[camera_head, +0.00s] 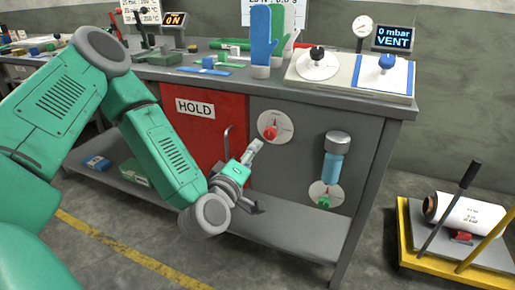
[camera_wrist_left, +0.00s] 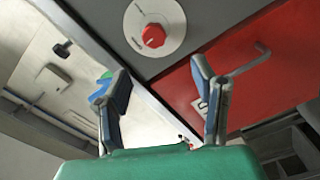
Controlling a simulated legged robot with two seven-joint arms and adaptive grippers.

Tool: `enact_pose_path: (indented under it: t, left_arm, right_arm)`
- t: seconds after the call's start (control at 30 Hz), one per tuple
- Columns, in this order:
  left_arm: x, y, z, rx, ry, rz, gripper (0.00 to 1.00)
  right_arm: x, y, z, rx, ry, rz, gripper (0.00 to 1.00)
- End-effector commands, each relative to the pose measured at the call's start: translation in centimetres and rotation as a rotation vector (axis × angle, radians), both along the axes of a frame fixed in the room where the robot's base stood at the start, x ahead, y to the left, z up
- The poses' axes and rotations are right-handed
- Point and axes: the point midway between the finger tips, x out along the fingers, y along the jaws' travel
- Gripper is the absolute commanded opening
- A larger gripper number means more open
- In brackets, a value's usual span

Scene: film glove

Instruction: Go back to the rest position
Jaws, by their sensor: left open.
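My left gripper (camera_head: 254,178) is open and empty in front of the bench, below and left of the red knob (camera_head: 270,132) on its round white dial. In the left wrist view the two fingers of my left gripper (camera_wrist_left: 164,100) stand wide apart with nothing between them. The red knob (camera_wrist_left: 153,36) shows beyond the fingers, apart from them. The red door (camera_head: 207,125) with the HOLD label is behind my left arm, and its handle (camera_head: 227,143) is close to the gripper. My right gripper is not in view.
The bench top (camera_head: 190,74) carries a blue glove form (camera_head: 261,38), a green one and a panel with a blue knob (camera_head: 387,62). A blue cylinder (camera_head: 333,160) and a green knob (camera_head: 324,201) are on the bench front. A yellow cart (camera_head: 410,255) stands at right. Floor is open in front.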

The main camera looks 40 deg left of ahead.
Motion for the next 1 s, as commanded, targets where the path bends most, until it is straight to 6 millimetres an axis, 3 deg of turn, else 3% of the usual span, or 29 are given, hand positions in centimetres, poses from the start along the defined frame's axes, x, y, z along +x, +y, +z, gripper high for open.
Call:
enact_pose_path:
  t: [0.67, 0.77, 0.87, 0.97, 1.0]
  left_arm:
    - [-0.5, -0.6, -0.4, 0.011, 0.022, -0.019, 0.53]
    - [-0.9, -2.8, -2.1, 0.062, 0.123, -0.103, 0.53]
    - [-2.8, -6.6, -5.8, 0.168, 0.321, -0.269, 0.53]
    - [-7.2, -10.2, -10.6, 0.317, 0.586, -0.484, 0.53]
    - [-9.5, -11.0, -12.4, 0.38, 0.697, -0.569, 0.53]
  right_arm:
    - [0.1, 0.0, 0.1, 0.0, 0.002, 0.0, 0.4]
    - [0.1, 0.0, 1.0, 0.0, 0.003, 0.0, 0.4]
    - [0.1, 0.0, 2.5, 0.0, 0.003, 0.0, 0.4]
    - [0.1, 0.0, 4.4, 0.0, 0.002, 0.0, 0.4]
    - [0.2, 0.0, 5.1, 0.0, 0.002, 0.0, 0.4]
